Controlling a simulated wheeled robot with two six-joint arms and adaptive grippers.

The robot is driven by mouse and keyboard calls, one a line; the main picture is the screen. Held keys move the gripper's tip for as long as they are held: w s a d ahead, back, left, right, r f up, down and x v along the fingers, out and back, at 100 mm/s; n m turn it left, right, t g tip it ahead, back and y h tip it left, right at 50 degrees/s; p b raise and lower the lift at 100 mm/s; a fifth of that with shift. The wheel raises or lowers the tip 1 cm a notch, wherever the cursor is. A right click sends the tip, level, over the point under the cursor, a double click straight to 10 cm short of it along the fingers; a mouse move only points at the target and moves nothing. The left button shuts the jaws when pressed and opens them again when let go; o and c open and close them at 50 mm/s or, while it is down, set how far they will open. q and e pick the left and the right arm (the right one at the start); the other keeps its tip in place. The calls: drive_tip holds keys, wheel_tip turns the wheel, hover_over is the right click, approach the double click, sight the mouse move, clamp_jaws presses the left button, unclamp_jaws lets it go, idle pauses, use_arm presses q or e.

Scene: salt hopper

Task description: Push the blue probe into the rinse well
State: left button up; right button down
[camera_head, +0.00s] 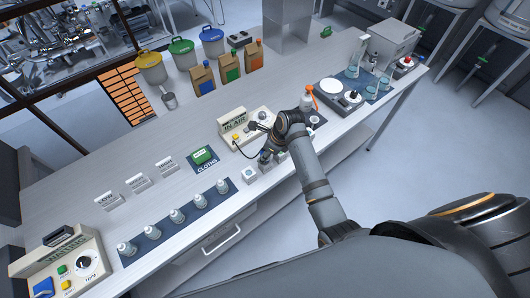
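One arm of mine, which I take to be the right, reaches in from the lower right to the bench's front edge. Its gripper (267,155) is low over the bench, beside small pale blocks, and is mostly hidden by its own wrist. I cannot tell whether its fingers are open or shut. The meter (240,126) behind it reads "IN AIR", and a dark cable runs from it. I cannot make out the blue probe; the wrist may hide it. A small white block with a round top (249,175) stands left of the gripper; I cannot tell whether it is the rinse well. My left gripper is not in view.
Several small bottles stand on a dark mat (150,244) at the left front. A green item lies on the cloths mat (208,168). A scale (339,96) and an orange-tipped bottle (306,103) are to the right. Lidded buckets and bags line the back.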

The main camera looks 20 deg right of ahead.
drive_tip(key=shift+f, duration=0.9)
drive_tip(key=c, duration=0.9)
unclamp_jaws()
drive_tip(key=shift+o, duration=0.3)
drive_tip(key=o, duration=0.5)
drive_tip(key=shift+c, duration=0.2)
drive_tip(key=shift+r, duration=0.1)
drive_tip(key=shift+p+v, duration=0.35)
drive_tip(key=shift+v, duration=2.6)
